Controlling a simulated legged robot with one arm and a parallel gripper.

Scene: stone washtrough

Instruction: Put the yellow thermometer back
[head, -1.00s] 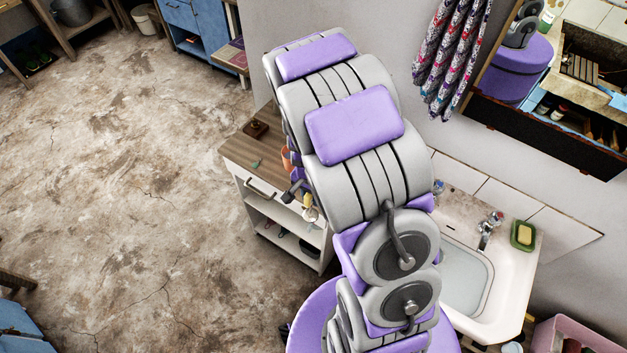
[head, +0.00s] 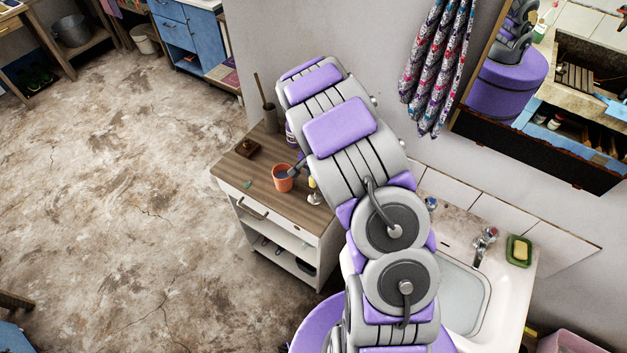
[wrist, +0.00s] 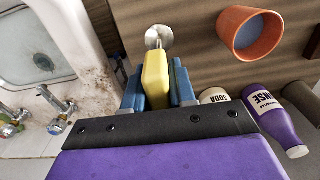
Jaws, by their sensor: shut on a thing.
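My gripper (wrist: 158,90) is shut on the yellow thermometer (wrist: 155,75), which lies between its blue fingers in the wrist view. A round pale metal disc shows at the thermometer's far end and seems part of it. In the head view the thermometer (head: 312,184) hangs just right of an orange pot, over the right part of the cabinet's wooden top (head: 245,170). My arm hides most of my gripper there. I cannot tell how high the thermometer is above the top.
The orange pot (head: 284,179) also shows in the wrist view (wrist: 270,35), upper right. A purple bottle (wrist: 277,117) and a soda container (wrist: 214,96) stand near my gripper. A small brown block (head: 247,147) is at the left. The sink (head: 463,290) is at the right.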

